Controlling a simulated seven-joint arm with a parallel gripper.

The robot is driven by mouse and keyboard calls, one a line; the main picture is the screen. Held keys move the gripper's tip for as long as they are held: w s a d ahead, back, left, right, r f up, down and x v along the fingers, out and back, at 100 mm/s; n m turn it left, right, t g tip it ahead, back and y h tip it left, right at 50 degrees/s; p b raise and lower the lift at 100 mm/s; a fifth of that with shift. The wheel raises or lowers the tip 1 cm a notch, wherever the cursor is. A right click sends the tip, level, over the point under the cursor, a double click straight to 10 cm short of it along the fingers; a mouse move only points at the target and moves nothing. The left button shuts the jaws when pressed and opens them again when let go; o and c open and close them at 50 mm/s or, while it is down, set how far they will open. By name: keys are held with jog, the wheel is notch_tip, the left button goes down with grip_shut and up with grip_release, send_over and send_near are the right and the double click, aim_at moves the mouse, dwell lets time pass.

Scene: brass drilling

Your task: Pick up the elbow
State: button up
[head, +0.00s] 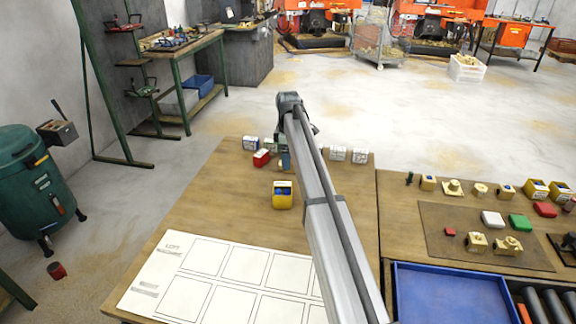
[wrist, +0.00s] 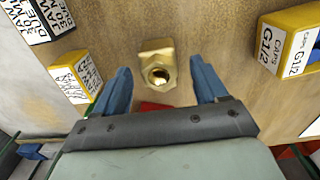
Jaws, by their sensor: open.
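A brass fitting with a round dark opening, which looks like the elbow (wrist: 158,62), lies on the wooden table in the wrist view. My gripper (wrist: 161,77) is open, with one blue finger on each side of the view of the fitting. The fitting shows between and slightly beyond the fingertips, and no contact is visible. In the head view my gripper (head: 285,162) is over the table's far part, partly hidden by my arm. I cannot make out the fitting there.
A yellow caps box (wrist: 290,42) stands right of the fitting, labelled boxes (wrist: 75,78) to the left. A red item (wrist: 155,106) is partly hidden by my gripper. Other brass fittings (head: 477,242) lie on the right-hand table, near a blue tray (head: 450,292). White layout sheet (head: 150,285) in front.

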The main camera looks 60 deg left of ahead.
jog(key=shift+f, duration=0.35)
jog(key=shift+c, duration=0.4)
grip_shut()
